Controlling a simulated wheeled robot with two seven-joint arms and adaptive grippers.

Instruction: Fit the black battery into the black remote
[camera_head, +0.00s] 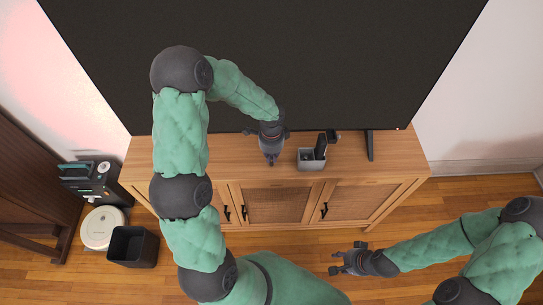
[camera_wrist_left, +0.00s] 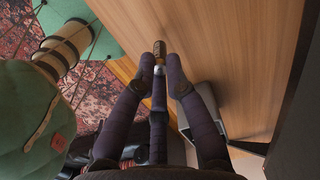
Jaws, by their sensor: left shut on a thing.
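My left gripper (camera_head: 271,158) is above the wooden cabinet top, to the left of a grey box. In the left wrist view, its fingers (camera_wrist_left: 160,65) are closed around a small dark cylinder with a brownish-gold part, the battery (camera_wrist_left: 159,49). In the head view the battery is too small to make out. My right gripper (camera_head: 340,262) is open and empty, over the floor in front of the cabinet.
The cabinet top (camera_head: 395,158) is clear on the right. A large dark screen (camera_head: 330,60) stands behind, its foot (camera_head: 370,146) right of the box. A black bin (camera_head: 132,247) and a white round device (camera_head: 103,228) stand on the floor at left.

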